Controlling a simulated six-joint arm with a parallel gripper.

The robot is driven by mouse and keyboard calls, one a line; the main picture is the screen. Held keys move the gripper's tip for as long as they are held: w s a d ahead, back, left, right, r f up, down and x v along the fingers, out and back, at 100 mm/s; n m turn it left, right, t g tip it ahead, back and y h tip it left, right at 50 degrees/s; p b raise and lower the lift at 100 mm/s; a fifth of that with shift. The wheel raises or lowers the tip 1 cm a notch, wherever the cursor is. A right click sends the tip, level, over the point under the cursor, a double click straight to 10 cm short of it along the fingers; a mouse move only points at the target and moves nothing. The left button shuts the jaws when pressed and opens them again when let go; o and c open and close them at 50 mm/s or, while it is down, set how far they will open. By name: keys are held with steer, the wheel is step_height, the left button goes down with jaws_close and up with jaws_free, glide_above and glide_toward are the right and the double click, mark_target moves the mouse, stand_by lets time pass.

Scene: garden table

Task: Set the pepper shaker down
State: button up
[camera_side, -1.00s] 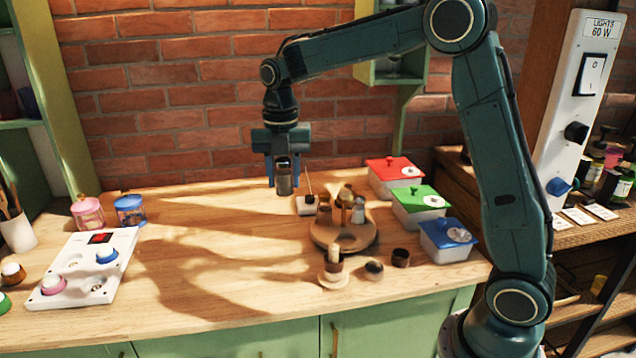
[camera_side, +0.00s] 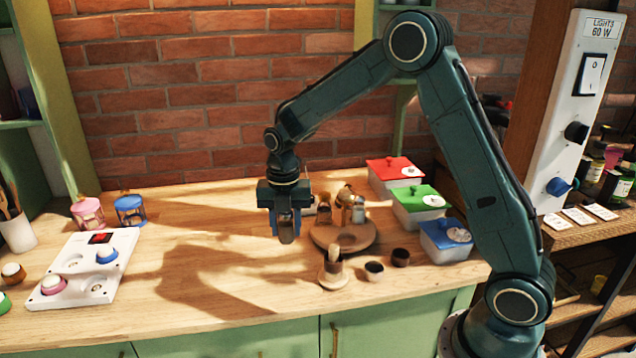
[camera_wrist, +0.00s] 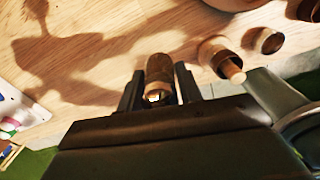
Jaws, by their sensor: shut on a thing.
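My gripper (camera_side: 286,222) is shut on the pepper shaker (camera_side: 287,232), a dark brownish cylinder hanging between the blue fingers. In the wrist view the shaker (camera_wrist: 159,70) sits between both dark fingers, with a light metallic part near the jaws. The gripper appears to hold it above the wooden table (camera_side: 215,245), left of the round wooden turntable (camera_side: 366,240). From the side view I cannot tell exactly how high its lower end is.
The turntable carries several small shakers (camera_side: 358,213). Lidded boxes (camera_side: 448,243) line the right. A white panel (camera_side: 75,282) lies at left. The table's left middle is clear.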

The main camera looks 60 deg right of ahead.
mark_target(286, 237)
steer(key=shift+f, duration=1.75)
steer(key=shift+f, duration=2.15)
steer(key=shift+f, duration=0.15)
steer(key=o, duration=1)
step_height(286, 237, up, 12)
steer(key=shift+r, duration=0.2)
